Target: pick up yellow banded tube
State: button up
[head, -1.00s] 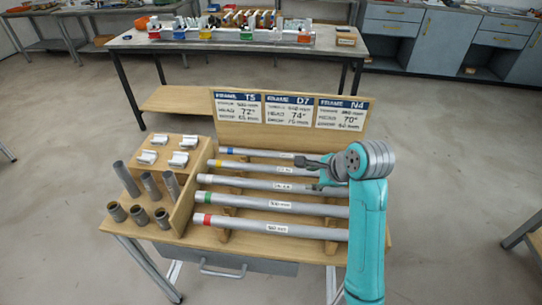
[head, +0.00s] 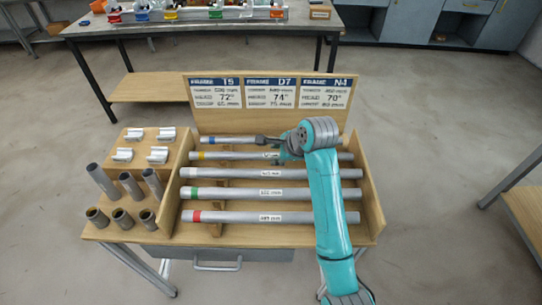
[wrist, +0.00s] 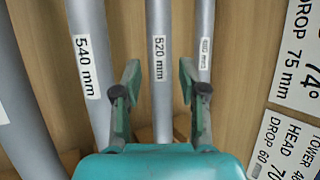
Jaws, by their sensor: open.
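The yellow banded tube (head: 228,155) is a grey tube with a yellow band at its left end, lying second from the back in the wooden rack. It appears to be the tube marked 520 mm (wrist: 162,95) in the wrist view. My gripper (head: 268,151) is over the back two tubes, near their labels, and hides part of the yellow banded tube. In the wrist view my open gripper (wrist: 160,75) has one finger on each side of the 520 mm tube. I cannot tell how far above it the fingers are. Nothing is held.
A blue banded tube (head: 228,140) lies behind, and a white banded tube (head: 235,173) in front. Green (head: 235,192) and red (head: 235,216) banded tubes lie nearer. A sign board (head: 215,120) stands behind the rack. Short tubes (head: 131,188) and silver fittings (head: 158,155) stand left.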

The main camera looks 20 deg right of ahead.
aim_at(271, 156)
jog(key=shift+x, duration=1.35)
grip_shut()
jog(key=shift+r, duration=0.2)
